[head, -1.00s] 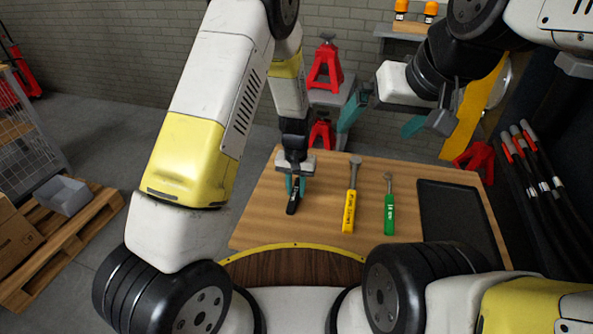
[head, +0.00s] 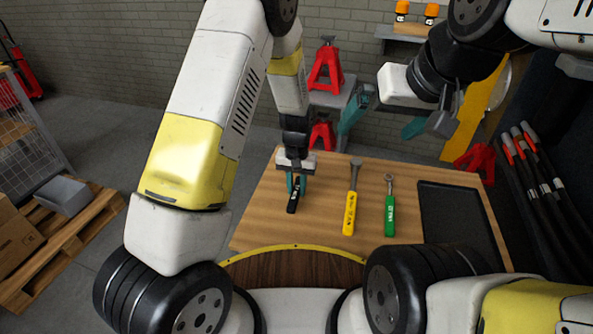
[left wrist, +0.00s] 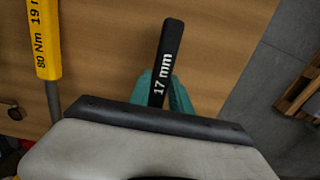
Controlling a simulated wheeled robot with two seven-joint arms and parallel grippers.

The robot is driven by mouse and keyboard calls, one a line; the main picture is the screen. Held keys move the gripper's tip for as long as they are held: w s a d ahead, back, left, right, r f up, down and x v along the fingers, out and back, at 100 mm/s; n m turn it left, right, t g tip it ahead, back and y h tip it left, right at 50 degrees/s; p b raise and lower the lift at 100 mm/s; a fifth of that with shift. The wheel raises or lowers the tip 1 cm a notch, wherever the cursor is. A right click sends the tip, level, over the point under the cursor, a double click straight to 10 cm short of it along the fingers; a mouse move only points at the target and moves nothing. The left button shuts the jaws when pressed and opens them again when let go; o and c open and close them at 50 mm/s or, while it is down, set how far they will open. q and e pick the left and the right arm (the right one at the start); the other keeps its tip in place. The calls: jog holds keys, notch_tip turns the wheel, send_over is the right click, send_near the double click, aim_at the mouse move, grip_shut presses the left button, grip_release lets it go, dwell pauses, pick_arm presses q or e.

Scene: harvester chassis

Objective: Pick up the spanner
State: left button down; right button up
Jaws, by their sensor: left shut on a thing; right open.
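The spanner, a dark tool with a black handle marked "17 mm" (left wrist: 165,65), is in my left gripper (left wrist: 165,92). In the head view the black handle (head: 293,202) points toward me, over the left part of the wooden table. My left gripper (head: 296,184) points down, with its teal fingers shut on the spanner. The spanner's far end is hidden behind the gripper. I cannot tell whether the spanner touches the table. My right gripper (head: 428,126) is open and empty, raised beyond the table's back edge.
A yellow-handled tool (head: 350,210) and a green-handled tool (head: 390,215) lie right of the spanner on the wooden table (head: 325,220). A black tray (head: 460,222) lies further right. Red jack stands (head: 326,68) are behind. A pallet (head: 70,250) is on the floor at left.

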pick_arm(q)
notch_tip(320, 180, up, 2)
jog(key=shift+r, duration=0.25)
jog(key=s, duration=0.5)
jog(key=s+r, duration=0.1)
jog(key=s, duration=0.4)
jog(key=s+a, duration=0.1)
jog(key=s, duration=0.5)
jog(key=shift+r, duration=0.2)
jog(key=c, duration=1.8)
grip_release()
grip_shut()
